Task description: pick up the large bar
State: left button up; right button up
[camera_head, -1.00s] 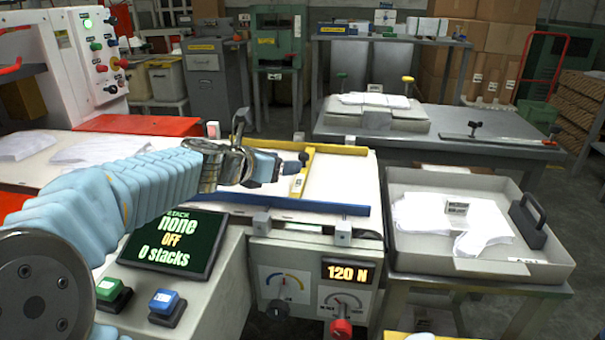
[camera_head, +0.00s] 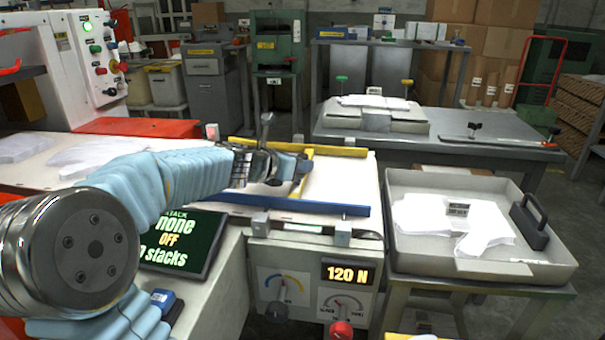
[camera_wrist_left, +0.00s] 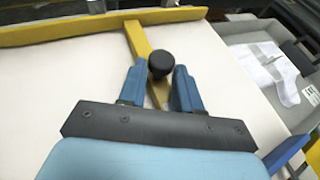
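Which piece is the large bar I cannot tell for sure. A yellow bar with a round black knob (camera_wrist_left: 161,64) lies across the white work plate, meeting a longer yellow bar (camera_wrist_left: 60,29) at the back. My left gripper (camera_wrist_left: 160,80) has its two blue fingers apart, one on each side of the knob. Small gaps seem to show between fingers and knob. In the head view the left gripper (camera_head: 296,172) is over the plate beside the short yellow bar (camera_head: 304,165), hiding part of it. My right gripper is not in view.
A blue rail (camera_head: 290,205) runs along the plate's front. A grey tray (camera_head: 560,262) with white film pieces and a black-handled block stands to the right. A metal bar with a black knob (camera_head: 500,141) lies on the back table. A dark screen (camera_head: 180,245) is at front left.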

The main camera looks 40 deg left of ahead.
pick_arm(q)
grip_shut()
jog(key=shift+r, duration=0.1)
